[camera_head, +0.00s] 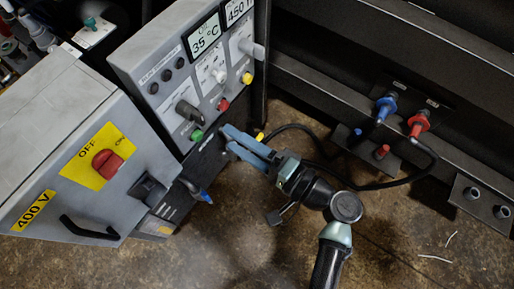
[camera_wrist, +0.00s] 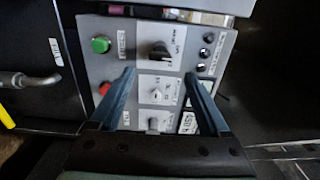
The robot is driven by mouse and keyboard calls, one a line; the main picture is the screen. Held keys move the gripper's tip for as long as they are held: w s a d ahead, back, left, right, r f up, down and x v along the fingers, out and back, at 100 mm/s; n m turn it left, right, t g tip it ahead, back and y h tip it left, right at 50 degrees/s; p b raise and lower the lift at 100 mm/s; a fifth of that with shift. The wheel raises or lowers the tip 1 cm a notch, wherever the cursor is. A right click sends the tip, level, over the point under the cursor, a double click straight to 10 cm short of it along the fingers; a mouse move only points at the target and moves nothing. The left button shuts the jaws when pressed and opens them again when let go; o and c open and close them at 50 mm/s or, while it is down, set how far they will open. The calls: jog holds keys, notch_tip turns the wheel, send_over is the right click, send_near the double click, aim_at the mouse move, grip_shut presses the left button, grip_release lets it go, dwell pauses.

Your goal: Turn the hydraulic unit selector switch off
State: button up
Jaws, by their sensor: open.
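The grey control panel (camera_head: 150,62) carries a row of selector switches, and its small labels are too blurred to read. The black selector switch (camera_head: 188,112) sits above a green button (camera_head: 196,135); it also shows in the wrist view (camera_wrist: 160,52). A white selector (camera_head: 218,76) and a grey one (camera_head: 251,48) follow to the right. I cannot tell from the labels which is the hydraulic unit's. My gripper (camera_head: 227,139) is open and empty, just below and right of the green button. In the wrist view its fingers (camera_wrist: 160,75) point towards the panel, one on each side of the selector column.
A grey 400 V box (camera_head: 60,130) with a red OFF/ON rotary switch (camera_head: 107,164) stands to the left. Red (camera_head: 223,104) and yellow (camera_head: 247,78) buttons sit close by. Blue (camera_head: 385,107) and red (camera_head: 418,124) hose fittings and a black cable lie to the right.

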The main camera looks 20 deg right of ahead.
jog(key=shift+v, duration=2.35)
jog(key=w+a+r+n+h, duration=0.2)
jog(key=w+r+n+h, duration=0.4)
jog(key=w+r, duration=0.9)
notch_tip(320, 180, up, 13)
jog(key=w+a+n+t, duration=0.2)
jog(key=n+t, duration=0.1)
jog(key=t, duration=0.1)
jog(key=s+a+r+n+t+h, duration=0.1)
jog(key=s+a+r+t+h, duration=0.2)
jog(key=r, duration=0.6)
jog(key=s+r+t, duration=0.3)
jog(key=s+r, duration=0.3)
jog(key=r, duration=0.3)
jog(key=s+a+r+n+t+h, duration=0.1)
jog(key=s+a+r+t+h, duration=0.2)
jog(key=r, duration=0.6)
notch_tip(320, 180, up, 31)
jog(key=d+y+p, duration=0.1)
jog(key=p, duration=3)
jog(key=shift+s+d+f, duration=0.25)
jog(key=shift+s+d, duration=0.05)
